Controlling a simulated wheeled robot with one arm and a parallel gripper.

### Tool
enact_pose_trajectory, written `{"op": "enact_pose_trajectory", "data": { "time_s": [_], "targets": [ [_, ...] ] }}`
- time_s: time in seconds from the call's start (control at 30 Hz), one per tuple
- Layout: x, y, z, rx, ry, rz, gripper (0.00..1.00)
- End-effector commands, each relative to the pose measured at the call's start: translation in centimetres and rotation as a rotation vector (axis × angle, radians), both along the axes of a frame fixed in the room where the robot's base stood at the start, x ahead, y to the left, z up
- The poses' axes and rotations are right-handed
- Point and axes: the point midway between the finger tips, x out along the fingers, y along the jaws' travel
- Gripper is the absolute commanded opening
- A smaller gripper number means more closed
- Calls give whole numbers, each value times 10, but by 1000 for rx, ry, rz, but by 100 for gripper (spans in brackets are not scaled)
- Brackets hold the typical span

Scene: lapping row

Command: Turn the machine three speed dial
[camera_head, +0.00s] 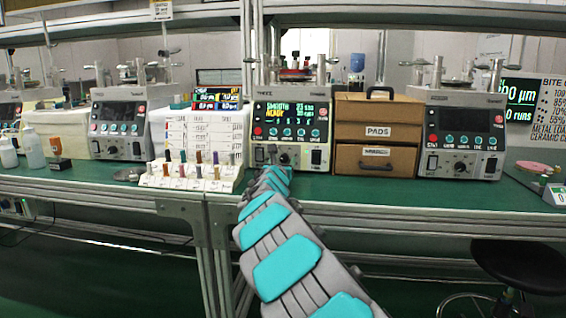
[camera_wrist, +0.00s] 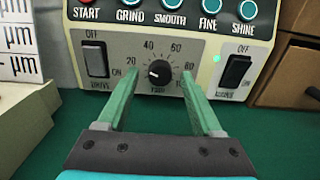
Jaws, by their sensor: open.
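Machine three (camera_head: 291,120) stands on the green bench with its screen lit, reading SMOOTH and a second line. Its speed dial (camera_wrist: 159,72) is a black knob with a pale pointer line, ringed by numbers from 20 to 80, in the middle of the lower panel. The pointer lies toward the left. My gripper (camera_wrist: 157,85) is open, with one green finger on each side of the dial and a gap to the knob. I cannot tell whether the fingertips touch the panel. In the head view the dial (camera_head: 284,159) shows just above my arm's end.
The DRIVE switch (camera_wrist: 95,59) is left of the dial and another rocker switch (camera_wrist: 235,75) is right. A button row with START (camera_wrist: 87,4) runs above. A brown PADS drawer box (camera_head: 377,131) and a rack of small pegs (camera_head: 190,178) flank the machine.

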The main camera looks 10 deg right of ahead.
Motion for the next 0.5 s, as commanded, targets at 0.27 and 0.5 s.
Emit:
{"op": "enact_pose_trajectory", "data": {
  "time_s": [0.27, 0.5],
  "targets": [
    [0, 0, 0, 0, 0, 0, 50],
    [0, 0, 0, 0, 0, 0, 23]
  ]
}}
